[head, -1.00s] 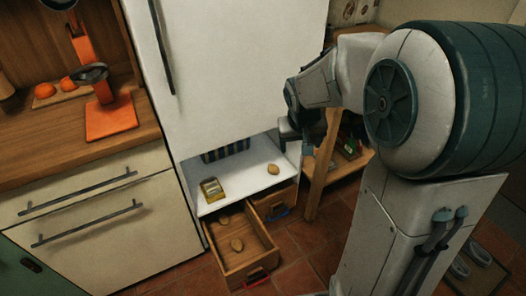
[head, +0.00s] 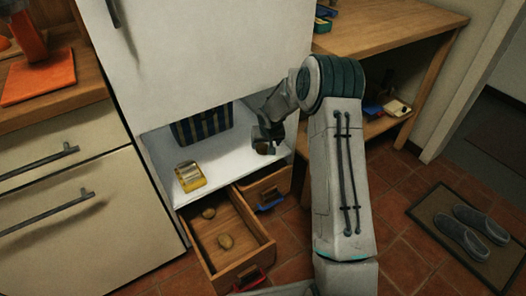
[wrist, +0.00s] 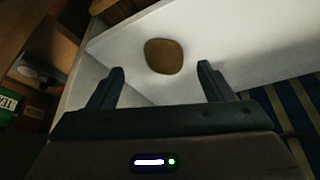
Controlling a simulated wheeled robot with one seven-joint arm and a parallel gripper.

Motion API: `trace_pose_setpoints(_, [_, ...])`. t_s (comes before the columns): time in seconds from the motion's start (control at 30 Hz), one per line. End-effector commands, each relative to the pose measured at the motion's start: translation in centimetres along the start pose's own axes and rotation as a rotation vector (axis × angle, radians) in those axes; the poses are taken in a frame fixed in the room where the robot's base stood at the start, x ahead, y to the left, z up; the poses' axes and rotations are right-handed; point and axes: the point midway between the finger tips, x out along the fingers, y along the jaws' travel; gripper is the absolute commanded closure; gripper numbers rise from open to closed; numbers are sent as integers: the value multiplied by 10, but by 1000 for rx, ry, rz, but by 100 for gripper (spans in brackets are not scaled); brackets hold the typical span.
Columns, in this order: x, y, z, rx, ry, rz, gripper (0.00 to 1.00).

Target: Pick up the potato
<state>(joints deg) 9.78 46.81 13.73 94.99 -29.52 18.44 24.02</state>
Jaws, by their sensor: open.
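A brown potato (wrist: 164,56) lies on the white shelf (wrist: 200,95), which also shows in the head view (head: 222,165). In the head view the potato (head: 262,148) is partly hidden by my gripper (head: 268,138) at the shelf's right side. My gripper in the wrist view (wrist: 161,71) is open and empty, with one finger on each side of the line to the potato. The potato sits just beyond the fingertips, and I see no contact.
A yellow tin (head: 190,177) stands on the shelf's left part. A blue-striped container (head: 204,122) stands behind, and its stripes show close by on the right in the wrist view (wrist: 290,108). A blue-handled drawer (head: 266,187) is below. A wooden table (head: 385,30) stands to the right.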

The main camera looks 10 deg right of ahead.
Motion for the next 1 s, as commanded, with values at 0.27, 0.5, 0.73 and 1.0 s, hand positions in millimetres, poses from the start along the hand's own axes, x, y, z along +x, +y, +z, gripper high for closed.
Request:
trace_pose_setpoints(0.27, [40, -5, -8, 0, 0, -1, 26])
trace_pose_setpoints(0.5, [56, -3, -9, 1, -1, 1, 26])
trace_pose_setpoints(0.73, [56, -2, -9, 2, -1, 2, 37])
trace_pose_setpoints(1.0, [55, -2, -10, 2, 0, 2, 77])
